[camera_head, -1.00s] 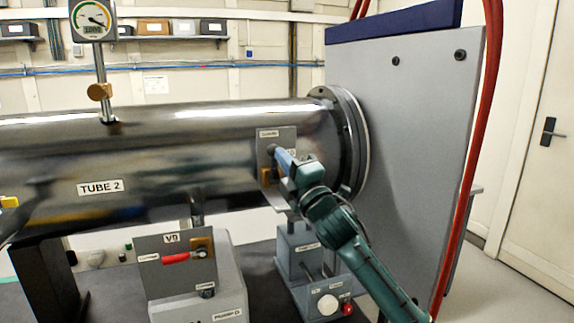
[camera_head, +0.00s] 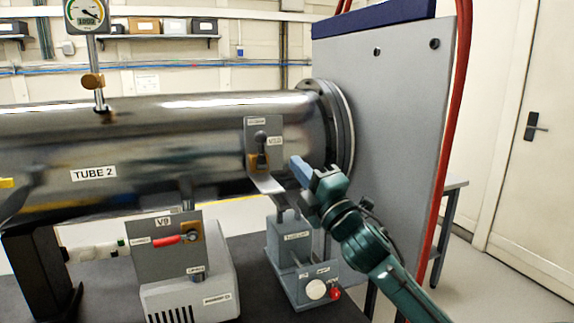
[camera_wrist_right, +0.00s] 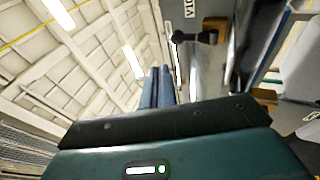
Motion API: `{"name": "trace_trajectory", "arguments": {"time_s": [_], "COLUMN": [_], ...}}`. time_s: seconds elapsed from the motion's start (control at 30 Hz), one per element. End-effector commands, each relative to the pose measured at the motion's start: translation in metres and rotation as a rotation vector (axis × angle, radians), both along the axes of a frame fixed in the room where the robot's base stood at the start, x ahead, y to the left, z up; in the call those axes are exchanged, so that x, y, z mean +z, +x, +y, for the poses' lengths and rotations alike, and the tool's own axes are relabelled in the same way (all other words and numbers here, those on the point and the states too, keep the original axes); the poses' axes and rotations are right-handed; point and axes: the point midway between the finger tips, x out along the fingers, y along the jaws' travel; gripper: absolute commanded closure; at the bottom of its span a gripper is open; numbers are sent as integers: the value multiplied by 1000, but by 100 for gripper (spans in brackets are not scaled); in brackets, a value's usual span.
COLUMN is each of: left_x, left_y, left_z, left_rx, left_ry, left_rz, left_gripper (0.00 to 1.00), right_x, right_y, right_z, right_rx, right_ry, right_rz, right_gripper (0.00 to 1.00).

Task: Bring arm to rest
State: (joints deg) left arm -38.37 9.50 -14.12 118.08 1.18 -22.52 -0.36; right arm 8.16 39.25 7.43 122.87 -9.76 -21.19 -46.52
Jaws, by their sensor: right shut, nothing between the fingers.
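My right gripper (camera_head: 297,164) shows in the head view on its green arm, just right of the small grey valve panel (camera_head: 275,135) on the tube. Its blue fingers are together with nothing between them, and a gap shows between them and the panel's dark handle. In the right wrist view the two blue fingers (camera_wrist_right: 157,88) stand side by side, shut. The panel's dark handle (camera_wrist_right: 205,37) shows there to the right of the fingers, apart from them. My left gripper is not in view.
The metal tube (camera_head: 215,137) labelled TUBE 2 ends at a flange beside a large grey panel (camera_head: 385,130). Below are the V9 panel (camera_head: 146,254) with a red handle and a grey box (camera_head: 290,262) with knobs.

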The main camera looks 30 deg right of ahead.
Motion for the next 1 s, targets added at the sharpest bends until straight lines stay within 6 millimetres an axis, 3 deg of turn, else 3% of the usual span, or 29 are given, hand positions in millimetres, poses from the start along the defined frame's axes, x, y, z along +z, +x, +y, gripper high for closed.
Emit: {"name": "trace_trajectory", "arguments": {"time_s": [0.2, 0.43, 0.57, 0.67, 0.77, 0.87, 1.0], "left_x": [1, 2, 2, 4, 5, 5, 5], "left_y": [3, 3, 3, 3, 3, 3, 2], "left_z": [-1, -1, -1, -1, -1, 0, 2], "left_rx": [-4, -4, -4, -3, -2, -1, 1], "left_ry": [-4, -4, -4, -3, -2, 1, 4], "left_rz": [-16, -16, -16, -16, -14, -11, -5], "left_gripper": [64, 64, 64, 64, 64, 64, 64], "right_x": [-4, -4, -28, -79, -148, -220, -311], "right_y": [-19, -22, -17, -13, -17, -33, -73], "right_z": [0, 1, 5, 16, 36, 62, 105], "right_rx": [-1, -1, 25, 74, 129, 169, 187], "right_ry": [0, 1, 59, 185, 374, 588, 900], "right_rz": [1, 1, 52, 156, 299, 449, 646], "right_gripper": [100, 100, 100, 100, 100, 100, 100]}}
